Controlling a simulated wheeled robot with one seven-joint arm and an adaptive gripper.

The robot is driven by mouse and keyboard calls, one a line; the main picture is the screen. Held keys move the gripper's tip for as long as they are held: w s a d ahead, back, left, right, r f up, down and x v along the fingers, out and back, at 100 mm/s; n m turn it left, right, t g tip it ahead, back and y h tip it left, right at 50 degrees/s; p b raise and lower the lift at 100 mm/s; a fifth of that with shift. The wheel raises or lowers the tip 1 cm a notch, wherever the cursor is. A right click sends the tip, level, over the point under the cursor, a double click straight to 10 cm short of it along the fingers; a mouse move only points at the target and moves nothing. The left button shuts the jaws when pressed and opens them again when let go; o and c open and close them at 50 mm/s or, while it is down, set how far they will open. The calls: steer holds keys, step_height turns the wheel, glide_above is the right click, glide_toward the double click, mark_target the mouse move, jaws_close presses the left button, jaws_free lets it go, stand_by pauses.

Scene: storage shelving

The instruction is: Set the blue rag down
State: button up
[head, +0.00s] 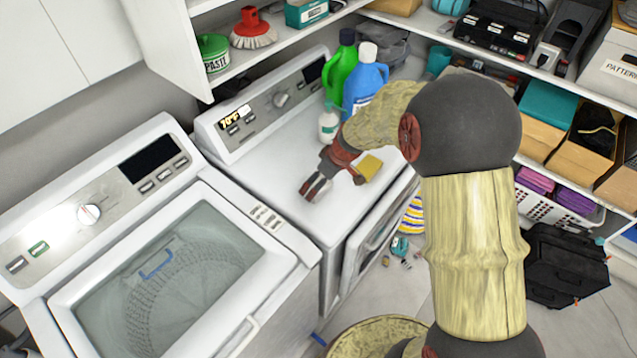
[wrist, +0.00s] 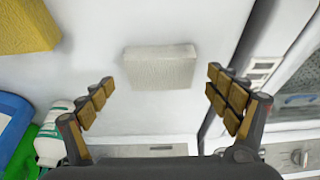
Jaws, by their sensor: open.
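I see no cloth that I can clearly call a blue rag. My gripper (head: 316,190) is over the white top of the right-hand machine (head: 285,163), near its front left edge. In the wrist view the gripper (wrist: 165,88) is open, its fingers wide apart. A pale, whitish block (wrist: 160,66) lies on the white surface between and just beyond the fingertips, apart from both. A yellow sponge (head: 369,166) lies on the same top to the right of the gripper; it also shows in the wrist view (wrist: 27,25).
Green (head: 340,68) and blue (head: 364,82) detergent bottles and a small white bottle (head: 328,123) stand behind the gripper. The left washer (head: 290,246) has a glass lid with a blue outline-shaped item (head: 156,265) visible at it. Loaded shelves are at right.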

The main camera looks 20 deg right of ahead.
steer(key=s+r+m, duration=0.1)
steer(key=s+r, duration=0.3)
steer(key=r, duration=0.4)
steer(key=s+r, duration=0.3)
steer(key=r, duration=0.5)
steer(key=s+r+m+t+h, duration=0.1)
steer(key=s+r+m, duration=0.2)
steer(key=s, duration=0.8)
steer(key=s+r+m+t+h, duration=0.1)
steer(key=s+r+m, duration=0.1)
steer(key=s+r, duration=0.5)
steer(key=s+a+p, duration=0.1)
steer(key=s, duration=0.3)
steer(key=shift+s+r+m, duration=0.25)
steer(key=shift+s+m, duration=0.15)
